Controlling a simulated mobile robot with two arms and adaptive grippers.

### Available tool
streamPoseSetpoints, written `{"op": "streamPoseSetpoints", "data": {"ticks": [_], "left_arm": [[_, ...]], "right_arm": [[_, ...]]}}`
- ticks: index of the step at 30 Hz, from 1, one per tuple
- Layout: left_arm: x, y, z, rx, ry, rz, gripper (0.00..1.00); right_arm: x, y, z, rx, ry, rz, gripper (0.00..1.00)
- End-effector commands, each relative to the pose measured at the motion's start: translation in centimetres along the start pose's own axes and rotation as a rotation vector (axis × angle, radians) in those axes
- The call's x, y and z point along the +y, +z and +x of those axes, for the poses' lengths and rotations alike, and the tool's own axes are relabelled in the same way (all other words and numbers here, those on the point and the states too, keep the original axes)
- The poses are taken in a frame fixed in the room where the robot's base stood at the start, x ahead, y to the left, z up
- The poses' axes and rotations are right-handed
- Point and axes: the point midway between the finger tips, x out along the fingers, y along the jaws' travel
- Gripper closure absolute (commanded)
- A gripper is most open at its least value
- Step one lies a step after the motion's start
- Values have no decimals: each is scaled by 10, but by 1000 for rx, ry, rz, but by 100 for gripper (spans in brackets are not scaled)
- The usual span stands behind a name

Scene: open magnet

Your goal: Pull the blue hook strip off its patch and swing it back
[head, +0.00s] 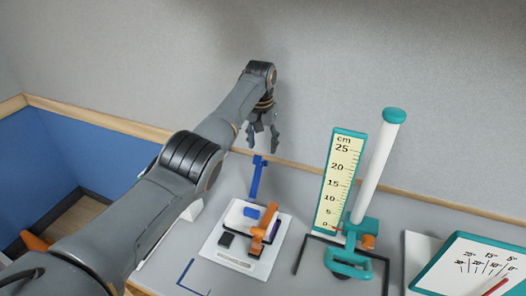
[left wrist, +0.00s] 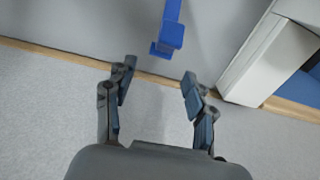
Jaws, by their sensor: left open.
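The blue hook strip (head: 257,178) points up and back from the far side of a white board (head: 213,244). Its far end has a short crosspiece. It also shows in the left wrist view (left wrist: 172,34), with its end at the top centre. My left gripper (head: 263,145) is open and empty just beyond the strip's far end in the head view. In the left wrist view my left gripper (left wrist: 158,72) has its fingers spread, and the strip's end is ahead of the gap, apart from both fingers. I cannot make out the patch for certain. My right gripper is not in view.
The board carries a blue block (head: 252,212), a black block (head: 226,240) and an orange piece (head: 262,236). To the right stand a centimetre scale (head: 340,180), a white tube (head: 376,170) on a teal stand, and an angle chart (head: 470,265). A wall (head: 400,60) rises behind the table.

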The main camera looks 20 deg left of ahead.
Motion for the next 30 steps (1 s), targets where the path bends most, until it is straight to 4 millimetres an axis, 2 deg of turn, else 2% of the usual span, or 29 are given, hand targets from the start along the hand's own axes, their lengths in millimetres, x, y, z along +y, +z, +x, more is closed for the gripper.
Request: {"op": "streamPoseSetpoints", "data": {"ticks": [1, 6, 12, 30], "left_arm": [[0, -2, -14, 8, 0, 0, 45], [0, -2, -48, 5, 0, 1, 45], [1, -2, -71, 3, 0, 1, 45], [1, -2, -75, 2, 0, 1, 45]], "right_arm": [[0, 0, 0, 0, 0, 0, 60], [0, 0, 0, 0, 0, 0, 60], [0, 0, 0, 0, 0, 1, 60], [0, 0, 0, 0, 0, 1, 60]]}}
